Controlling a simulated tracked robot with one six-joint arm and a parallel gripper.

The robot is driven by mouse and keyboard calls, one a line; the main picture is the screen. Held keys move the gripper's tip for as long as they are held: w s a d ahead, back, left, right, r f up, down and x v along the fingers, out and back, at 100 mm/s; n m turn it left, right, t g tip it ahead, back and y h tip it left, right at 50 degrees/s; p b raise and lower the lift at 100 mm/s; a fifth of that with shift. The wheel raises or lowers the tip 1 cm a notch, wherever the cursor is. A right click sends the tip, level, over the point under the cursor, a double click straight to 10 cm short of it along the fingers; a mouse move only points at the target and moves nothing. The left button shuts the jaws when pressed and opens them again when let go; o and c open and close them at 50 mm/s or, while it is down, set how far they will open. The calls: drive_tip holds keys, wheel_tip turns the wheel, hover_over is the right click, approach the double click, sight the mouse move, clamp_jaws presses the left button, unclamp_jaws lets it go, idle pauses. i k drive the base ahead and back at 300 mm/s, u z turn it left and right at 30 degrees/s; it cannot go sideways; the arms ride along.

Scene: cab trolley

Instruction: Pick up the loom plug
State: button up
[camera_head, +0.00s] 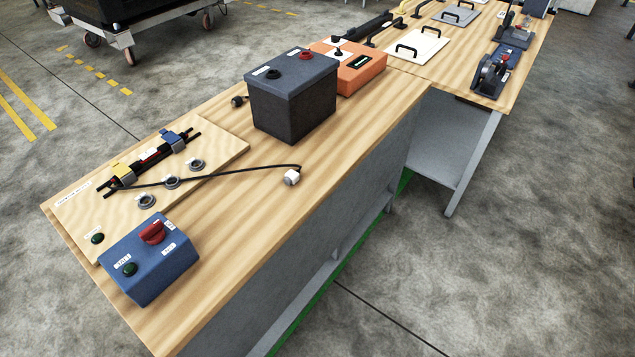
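A small white plug (292,177), which looks like the loom plug, lies on the wooden bench top (225,220) near its front right edge. A thin black cable (235,172) runs from it, leftward across the bench to a black loom (150,163). The loom is held on a pale wooden board (75,222) by yellow and blue holders. Several round sockets, one of them a socket (171,183), sit on the board below the loom. My gripper is not in view.
A dark grey battery-like box (290,105) stands behind the plug, with an orange case (362,73) beyond it. A blue control box (148,262) with a red knob stands at the near left. The bench top around the plug is mostly clear.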

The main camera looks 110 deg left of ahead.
sight(292, 177)
drive_tip(key=i, duration=0.4)
drive_tip(key=z, duration=3.2)
drive_tip(key=k, duration=1.15)
